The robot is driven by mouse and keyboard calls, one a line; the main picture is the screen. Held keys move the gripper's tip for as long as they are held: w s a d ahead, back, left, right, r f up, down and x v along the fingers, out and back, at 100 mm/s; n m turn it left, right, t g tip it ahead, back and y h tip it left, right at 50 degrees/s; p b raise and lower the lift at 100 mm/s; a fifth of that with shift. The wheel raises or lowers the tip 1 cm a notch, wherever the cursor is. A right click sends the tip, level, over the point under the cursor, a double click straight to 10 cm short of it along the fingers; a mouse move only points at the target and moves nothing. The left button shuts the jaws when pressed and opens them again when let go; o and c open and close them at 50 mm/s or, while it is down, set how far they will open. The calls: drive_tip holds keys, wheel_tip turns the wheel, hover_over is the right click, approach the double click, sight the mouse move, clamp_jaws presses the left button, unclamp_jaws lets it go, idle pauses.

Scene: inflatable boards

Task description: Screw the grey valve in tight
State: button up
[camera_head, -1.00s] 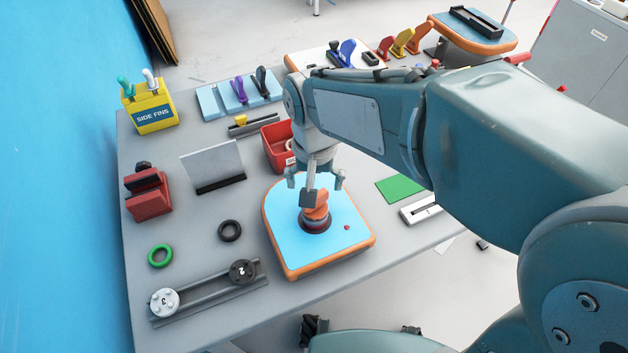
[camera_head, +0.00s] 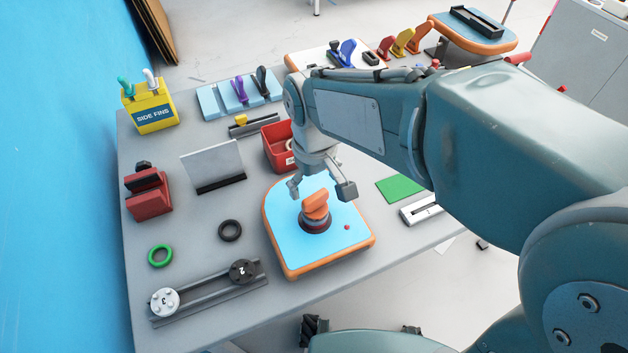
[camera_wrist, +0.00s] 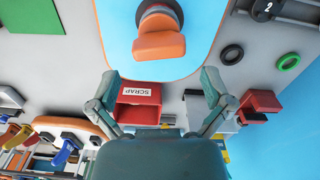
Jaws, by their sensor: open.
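The blue-topped board (camera_head: 275,225) with an orange edge lies on the table. A dark, reddish round fitting (camera_head: 316,225) sits in its middle, with an orange handle (camera_head: 316,203) on top. The wrist view also shows the orange handle (camera_wrist: 158,46) over the round fitting (camera_wrist: 158,18). A light grey round part (camera_head: 164,302) marked with a numeral lies on a rail at the front left. Whether a grey valve is under the orange handle, I cannot tell. My gripper (camera_head: 320,188) is open and empty, just behind and above the handle; its spread fingers show in the wrist view (camera_wrist: 160,82).
A black round part (camera_head: 241,271) is on the same rail (camera_head: 205,290). Black and green rings lie left of the board. A red SCRAP bin (camera_head: 275,150) stands close behind my gripper. A green sheet (camera_head: 401,189) lies to the right. Bare table surrounds the rings.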

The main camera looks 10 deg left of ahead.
sight(316, 196)
drive_tip(key=shift+n, duration=0.4)
drive_tip(key=shift+f, duration=2.6)
drive_tip(key=c, duration=1)
drive_tip(key=shift+d+m, duration=0.1)
drive_tip(key=shift+m, duration=1.7)
drive_tip(key=shift+c, duration=0.2)
